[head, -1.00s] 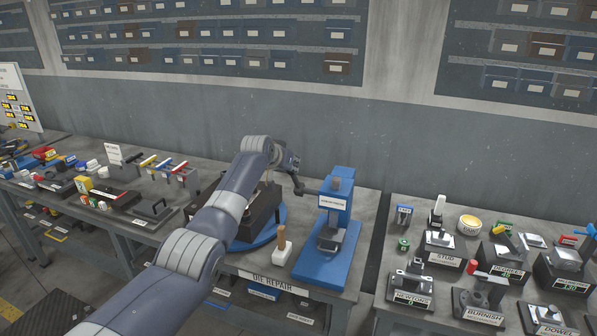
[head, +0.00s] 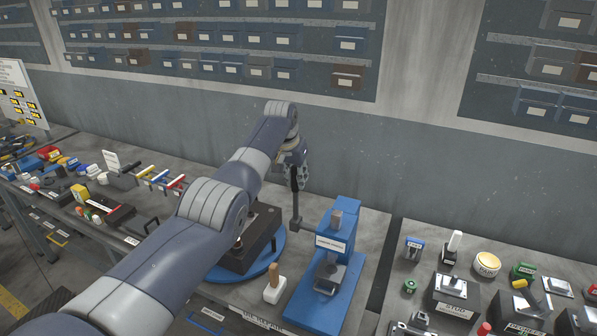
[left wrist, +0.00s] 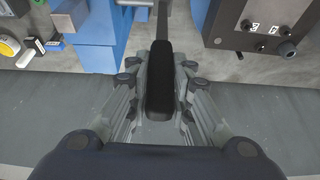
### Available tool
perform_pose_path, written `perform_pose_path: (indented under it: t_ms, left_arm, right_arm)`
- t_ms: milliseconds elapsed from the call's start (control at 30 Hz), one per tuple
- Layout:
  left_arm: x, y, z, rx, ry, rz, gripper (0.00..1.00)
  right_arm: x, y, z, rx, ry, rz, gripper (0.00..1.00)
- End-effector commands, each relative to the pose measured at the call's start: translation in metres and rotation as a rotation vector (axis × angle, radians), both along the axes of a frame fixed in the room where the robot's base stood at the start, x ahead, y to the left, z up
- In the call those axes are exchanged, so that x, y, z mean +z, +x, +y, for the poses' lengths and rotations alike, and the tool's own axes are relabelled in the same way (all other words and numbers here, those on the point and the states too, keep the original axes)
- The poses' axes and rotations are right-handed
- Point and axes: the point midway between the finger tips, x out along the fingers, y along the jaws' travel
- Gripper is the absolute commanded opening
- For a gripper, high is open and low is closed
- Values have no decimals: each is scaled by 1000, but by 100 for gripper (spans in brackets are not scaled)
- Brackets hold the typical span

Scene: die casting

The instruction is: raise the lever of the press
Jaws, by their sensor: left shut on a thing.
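The blue press (head: 338,225) stands on its blue base on the bench, right of the middle in the head view. Its lever (head: 295,205) stands about upright at the press's left side, with a dark block at its lower end. My left gripper (head: 299,176) is shut on the lever's upper end. In the left wrist view the lever's black grip (left wrist: 159,80) lies between the fingers of my left gripper (left wrist: 160,95), with a grey rod running on from it. The blue press (left wrist: 90,35) is beside the rod there. My right gripper is not in view.
A dark block (head: 262,236) on a blue round plate (head: 277,245) stands left of the press, partly behind my left arm. A wooden-handled tool on a white block (head: 274,290) is in front. Labelled fixtures (head: 452,292) crowd the right bench. A wall stands behind.

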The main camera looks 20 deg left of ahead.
Motion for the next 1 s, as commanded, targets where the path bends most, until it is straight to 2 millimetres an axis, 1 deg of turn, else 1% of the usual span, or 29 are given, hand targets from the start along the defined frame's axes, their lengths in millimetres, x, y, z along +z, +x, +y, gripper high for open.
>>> perform_pose_path:
  t_ms: [233, 400, 433, 500, 867, 1000]
  left_arm:
    - [1, 0, 0, -1, 1, 2, 0]
    - [1, 0, 0, -1, 0, 3, 0]
    - [1, 0, 0, -1, 0, 3, 26]
    - [0, -1, 0, -1, 0, 3, 40]
    - [1, -1, 0, 0, 0, 6, 40]
    - [6, -3, 0, 0, 0, 5, 40]
  right_arm:
    - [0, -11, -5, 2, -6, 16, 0]
    - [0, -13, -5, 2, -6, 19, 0]
    - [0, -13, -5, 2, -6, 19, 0]
    - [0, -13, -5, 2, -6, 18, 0]
    - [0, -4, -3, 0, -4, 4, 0]
    - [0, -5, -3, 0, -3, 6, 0]
